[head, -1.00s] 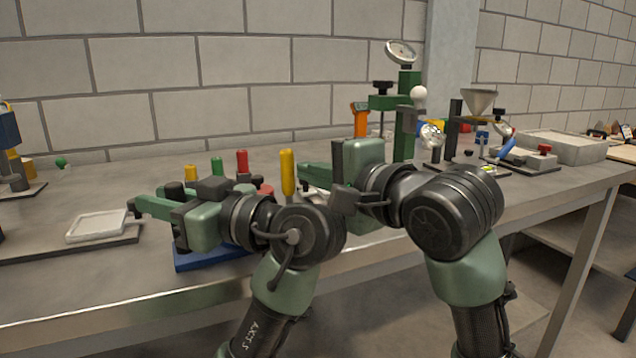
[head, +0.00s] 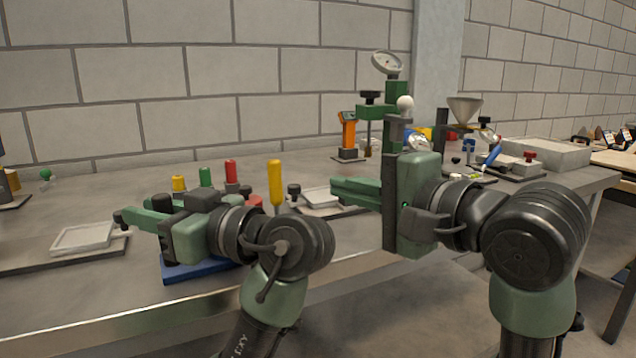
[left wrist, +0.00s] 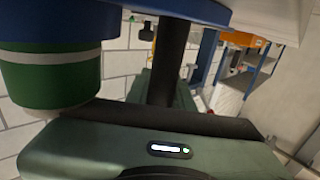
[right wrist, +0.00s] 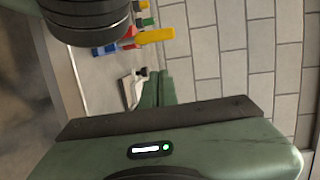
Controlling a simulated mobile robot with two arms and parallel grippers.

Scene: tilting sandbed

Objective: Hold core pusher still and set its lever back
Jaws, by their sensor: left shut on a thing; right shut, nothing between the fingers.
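I take the blue-based device under my left gripper as the core pusher; its blue base (head: 188,269) shows on the table's front part. A long yellow-handled lever (head: 275,180) stands upright at its right side; its handle also shows in the right wrist view (right wrist: 156,36). My left gripper (head: 150,218) is shut on a dark post, seen in the left wrist view (left wrist: 172,60). My left gripper and arm hide much of the device. My right gripper (head: 335,187) is shut and empty, to the right of the lever and apart from it.
Short yellow (head: 178,184), green (head: 205,177) and red (head: 231,171) handles stand behind my left gripper. White trays lie left (head: 85,238) and right (head: 322,198) of the device. A green gauge stand (head: 395,110) rises behind my right gripper.

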